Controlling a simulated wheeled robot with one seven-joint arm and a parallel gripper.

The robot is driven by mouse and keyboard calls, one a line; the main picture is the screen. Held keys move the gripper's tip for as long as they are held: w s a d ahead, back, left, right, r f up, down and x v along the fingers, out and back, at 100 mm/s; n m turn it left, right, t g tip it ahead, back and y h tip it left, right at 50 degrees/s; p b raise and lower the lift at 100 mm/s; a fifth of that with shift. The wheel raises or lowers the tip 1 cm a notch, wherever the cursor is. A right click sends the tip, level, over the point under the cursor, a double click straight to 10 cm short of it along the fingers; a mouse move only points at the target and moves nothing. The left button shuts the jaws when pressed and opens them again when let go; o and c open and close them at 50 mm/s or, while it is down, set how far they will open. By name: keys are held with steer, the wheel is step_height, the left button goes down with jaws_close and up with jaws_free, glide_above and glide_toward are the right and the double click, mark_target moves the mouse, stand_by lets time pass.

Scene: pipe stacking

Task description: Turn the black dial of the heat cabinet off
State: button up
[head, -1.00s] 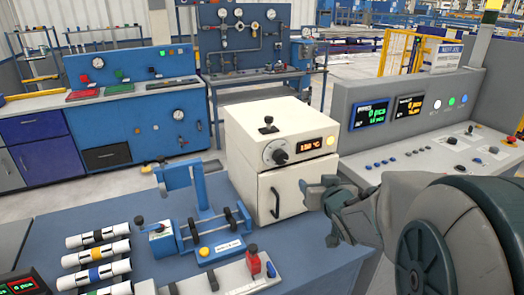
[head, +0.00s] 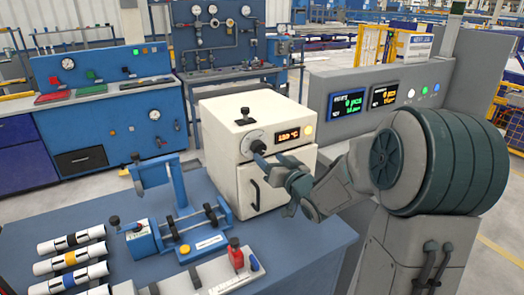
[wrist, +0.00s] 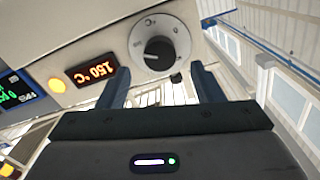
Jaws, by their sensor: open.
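The heat cabinet (head: 268,185) is a cream box on the blue bench, with a black dial on a pale round plate at its upper front. In the wrist view, upside down, the black dial (wrist: 158,53) is fully visible with its scale marks. My gripper (wrist: 160,72) is open and empty. Its two dark fingers lie apart, with the dial just beyond and roughly between their tips. I see no contact. In the head view my gripper (head: 264,156) is close to the cabinet front and partly covers the dial. The lit orange display (wrist: 91,71) appears to read 150 °C.
A cabinet door handle (head: 255,193) sits below the dial. A grey control console (head: 340,125) stands to the right. A blue fixture (head: 160,195) and several white pipes (head: 70,258) lie on the bench to the left.

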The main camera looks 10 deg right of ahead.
mark_target(261, 150)
steer(key=x, duration=0.5)
steer(key=shift+w+a+p, duration=0.1)
steer(key=shift+w+p, duration=0.2)
steer(key=shift+c, duration=0.2)
steer(key=c, duration=0.9)
